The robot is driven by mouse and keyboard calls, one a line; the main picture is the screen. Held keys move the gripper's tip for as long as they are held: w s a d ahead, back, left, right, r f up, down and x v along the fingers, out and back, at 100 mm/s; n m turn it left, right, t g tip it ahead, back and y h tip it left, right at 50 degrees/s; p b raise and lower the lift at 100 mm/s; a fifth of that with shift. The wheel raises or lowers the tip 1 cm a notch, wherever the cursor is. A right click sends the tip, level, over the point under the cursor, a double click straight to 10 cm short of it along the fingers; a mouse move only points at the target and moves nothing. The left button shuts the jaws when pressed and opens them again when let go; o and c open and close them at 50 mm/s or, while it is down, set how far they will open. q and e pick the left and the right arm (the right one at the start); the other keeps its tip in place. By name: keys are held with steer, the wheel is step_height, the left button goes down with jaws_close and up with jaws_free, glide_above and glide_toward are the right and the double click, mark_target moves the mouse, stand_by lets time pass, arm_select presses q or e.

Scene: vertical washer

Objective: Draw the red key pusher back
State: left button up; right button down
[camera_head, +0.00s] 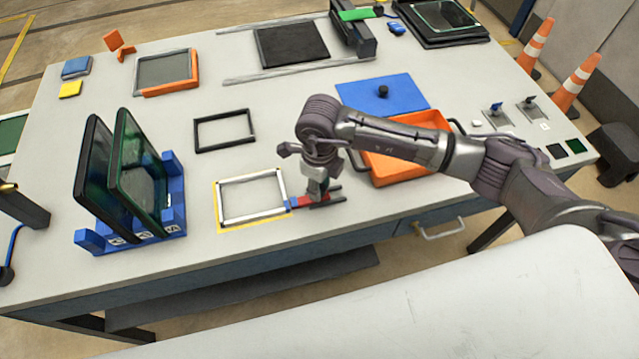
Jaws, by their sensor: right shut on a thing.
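The red key pusher (302,202) lies low over the table at the right side of a light rectangular frame (253,178) outlined in yellow. A small blue piece (289,203) sits at its left end, by the frame's lower right corner. My right gripper (318,197) points down and is shut on the pusher. The gripper hides part of the pusher, so its exact contact with the frame and table cannot be told. My left gripper is not in view.
A blue rack (176,205) with upright dark panels stands at left. An orange tray (395,170) lies behind my right arm, with a blue lid (360,95) beyond it. A dark empty frame (224,131) lies mid-table. Bare table (400,215) shows right of the gripper.

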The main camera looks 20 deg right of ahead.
steer(key=shift+d+b, duration=0.55)
steer(key=shift+d, duration=1.7)
steer(key=c, duration=1.2)
jaws_free()
steer(key=shift+c, duration=0.2)
steer(key=o, duration=0.4)
steer(key=shift+d, duration=0.1)
steer(key=shift+r, duration=0.25)
step_height(320, 180, up, 12)
steer(key=shift+f, duration=0.2)
